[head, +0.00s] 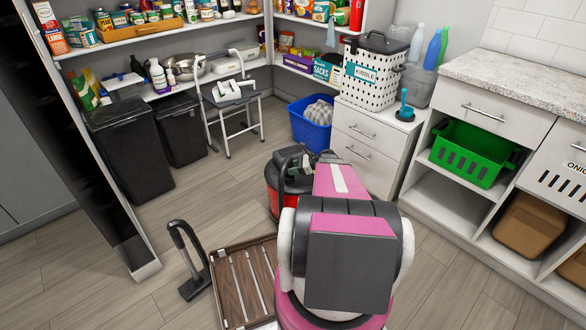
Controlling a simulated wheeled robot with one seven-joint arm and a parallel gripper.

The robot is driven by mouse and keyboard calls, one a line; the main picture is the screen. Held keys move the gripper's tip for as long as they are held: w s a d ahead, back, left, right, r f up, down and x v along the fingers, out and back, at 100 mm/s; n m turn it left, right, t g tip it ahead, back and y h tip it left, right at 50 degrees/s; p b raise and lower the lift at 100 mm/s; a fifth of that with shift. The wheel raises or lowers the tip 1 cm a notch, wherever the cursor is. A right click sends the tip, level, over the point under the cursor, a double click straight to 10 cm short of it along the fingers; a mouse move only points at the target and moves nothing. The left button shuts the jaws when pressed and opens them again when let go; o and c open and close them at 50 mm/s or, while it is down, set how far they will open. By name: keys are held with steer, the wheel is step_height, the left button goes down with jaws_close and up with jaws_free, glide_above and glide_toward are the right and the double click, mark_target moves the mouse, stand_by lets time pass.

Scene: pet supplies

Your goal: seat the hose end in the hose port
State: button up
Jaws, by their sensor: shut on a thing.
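A red and black canister vacuum (287,182) stands on the floor near the middle, partly hidden behind my pink and grey arm. A black curved hose part shows at its top. I cannot make out the hose port or the hose end. A black floor nozzle with a bent tube (190,262) rests at the lower left, apart from the canister. My gripper is not visible; my own arm blocks the view there.
A slatted wooden piece (245,285) lies on the floor beside the nozzle. A blue bin (310,125), a step stool (235,115) and black bins (130,150) stand behind. White cabinets (375,145) line the right. Floor is clear at left centre.

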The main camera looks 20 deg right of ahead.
steer(key=shift+f, duration=1)
steer(key=o, duration=1)
